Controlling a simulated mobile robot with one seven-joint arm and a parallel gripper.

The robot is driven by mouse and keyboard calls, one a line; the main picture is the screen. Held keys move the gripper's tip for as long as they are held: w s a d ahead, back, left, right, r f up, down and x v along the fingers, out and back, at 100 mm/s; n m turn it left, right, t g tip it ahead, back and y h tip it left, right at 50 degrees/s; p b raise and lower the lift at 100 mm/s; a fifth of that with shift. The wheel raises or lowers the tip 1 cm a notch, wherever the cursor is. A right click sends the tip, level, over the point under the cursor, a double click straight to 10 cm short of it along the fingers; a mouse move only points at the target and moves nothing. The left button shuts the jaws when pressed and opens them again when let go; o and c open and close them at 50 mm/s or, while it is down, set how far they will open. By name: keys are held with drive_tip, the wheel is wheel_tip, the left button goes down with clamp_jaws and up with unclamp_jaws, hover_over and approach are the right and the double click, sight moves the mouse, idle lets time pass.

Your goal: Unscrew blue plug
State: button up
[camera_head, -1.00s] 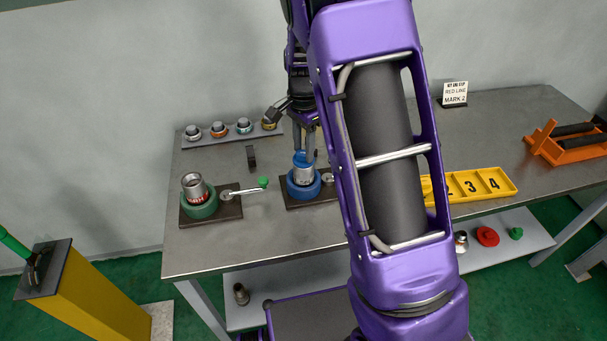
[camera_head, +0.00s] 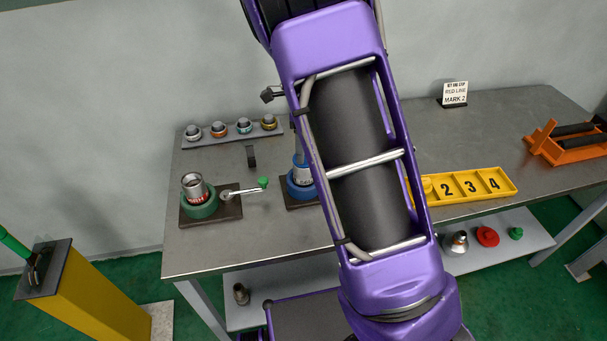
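The blue vise (camera_head: 299,188) sits on a dark plate on the table, partly covered on its right by my arm. A silver fitting (camera_head: 306,181) stands upright in it. My gripper is hidden behind my purple arm. Only a dark part of my wrist sticks out to the left, above the table's back edge. Its fingers and any contact with the plug do not show.
A green vise (camera_head: 200,210) with a silver fitting and a green-knobbed handle (camera_head: 262,183) stands at left. A rack (camera_head: 210,138) with several coloured-ring fittings is behind. A yellow numbered tray (camera_head: 461,197) lies right of my arm. An orange stand (camera_head: 565,150) is far right.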

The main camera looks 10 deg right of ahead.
drive_tip(key=shift+o, duration=0.8)
drive_tip(key=shift+r, duration=0.1)
drive_tip(key=shift+r, duration=1)
